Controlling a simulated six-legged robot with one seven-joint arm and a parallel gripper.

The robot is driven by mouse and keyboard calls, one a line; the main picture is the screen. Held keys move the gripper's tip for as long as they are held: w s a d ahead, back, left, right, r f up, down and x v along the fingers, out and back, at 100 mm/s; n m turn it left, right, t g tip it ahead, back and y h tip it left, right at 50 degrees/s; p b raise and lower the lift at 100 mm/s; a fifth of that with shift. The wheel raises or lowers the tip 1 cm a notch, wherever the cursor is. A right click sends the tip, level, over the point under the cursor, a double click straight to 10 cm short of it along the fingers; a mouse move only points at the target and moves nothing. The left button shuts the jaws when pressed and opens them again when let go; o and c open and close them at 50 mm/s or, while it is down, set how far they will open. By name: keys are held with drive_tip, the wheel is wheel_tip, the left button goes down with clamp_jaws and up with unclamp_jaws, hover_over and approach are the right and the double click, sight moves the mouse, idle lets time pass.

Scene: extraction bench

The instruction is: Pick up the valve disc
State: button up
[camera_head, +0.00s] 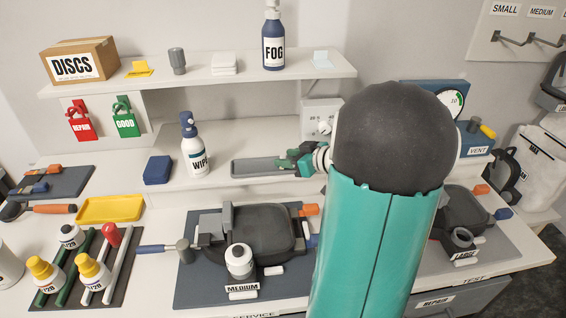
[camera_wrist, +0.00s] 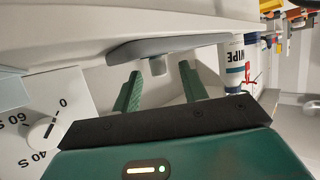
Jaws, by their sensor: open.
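I cannot make out a valve disc for certain in either view. A cardboard box labelled DISCS (camera_head: 72,66) stands at the left of the upper shelf, its contents hidden. My gripper (camera_head: 287,164) is at the right end of a long grey tray (camera_head: 250,168) on the lower shelf. In the wrist view my gripper (camera_wrist: 160,72) has its two green fingers apart. The grey tray (camera_wrist: 185,43) lies ahead of the fingertips. A small pale grey piece (camera_wrist: 157,68) shows at its edge between the fingers; I cannot tell what it is or whether anything touches it.
A WIPE bottle (camera_head: 194,150) stands left of the tray, close to one finger in the wrist view. A dark blue block (camera_head: 158,170) is further left. A timer dial (camera_wrist: 45,130) is near my gripper. The upper shelf (camera_head: 190,85) overhangs behind. My arm hides the bench's middle right.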

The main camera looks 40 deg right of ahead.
clamp_jaws()
drive_tip(key=shift+r, duration=0.1)
drive_tip(key=shift+r, duration=0.6)
drive_tip(key=s+a+r, duration=0.2)
drive_tip(key=a+r, duration=0.9)
drive_tip(key=a, duration=0.2)
drive_tip(key=shift+s+a+r, duration=0.3)
drive_tip(key=shift+s+a, duration=0.05)
drive_tip(key=shift+s, duration=0.05)
